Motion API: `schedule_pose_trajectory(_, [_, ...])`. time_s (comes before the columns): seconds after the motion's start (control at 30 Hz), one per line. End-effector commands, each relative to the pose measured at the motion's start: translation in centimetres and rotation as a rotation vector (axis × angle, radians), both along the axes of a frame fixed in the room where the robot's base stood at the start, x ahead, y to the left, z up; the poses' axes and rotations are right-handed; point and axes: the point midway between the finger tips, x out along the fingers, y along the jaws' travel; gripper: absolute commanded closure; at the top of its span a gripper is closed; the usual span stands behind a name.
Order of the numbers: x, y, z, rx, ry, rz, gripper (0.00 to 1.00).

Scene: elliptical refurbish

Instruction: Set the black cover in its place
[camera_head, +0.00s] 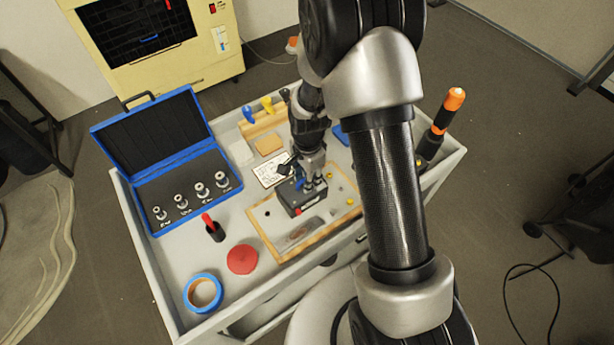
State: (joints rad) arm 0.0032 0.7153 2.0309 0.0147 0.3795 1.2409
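A dark, box-like part (296,203) with a small red piece at its front edge sits over the wood-edged board (264,236) on the grey cart. It looks like the black cover, or a unit that carries it; I cannot tell which at this size. My gripper (311,186) points down at the top of this part, with its fingertips at or just above it. The fingers are too small to show whether they are open, shut or gripping. A small blue bit shows beside the fingertips.
An open blue case (178,160) with several sockets stands at the left of the cart (140,240). A red-topped black item (212,228), red disc (242,260) and blue tape roll (203,292) lie in front. An orange-black tool (445,115) stands at right.

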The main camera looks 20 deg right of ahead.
Motion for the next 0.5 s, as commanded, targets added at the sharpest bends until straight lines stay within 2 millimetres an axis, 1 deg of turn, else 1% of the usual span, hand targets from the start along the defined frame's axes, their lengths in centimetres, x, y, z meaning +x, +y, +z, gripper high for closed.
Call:
schedule_pose_trajectory(0.17, [0.1,0.0,2.2,0.0,-0.004,0.0,0.71])
schedule_pose_trajectory(0.4, [0.0,0.0,7.6,0.0,-0.005,0.0,0.71])
schedule_pose_trajectory(0.5, [0.0,-0.1,9.5,0.0,-0.005,0.0,0.71])
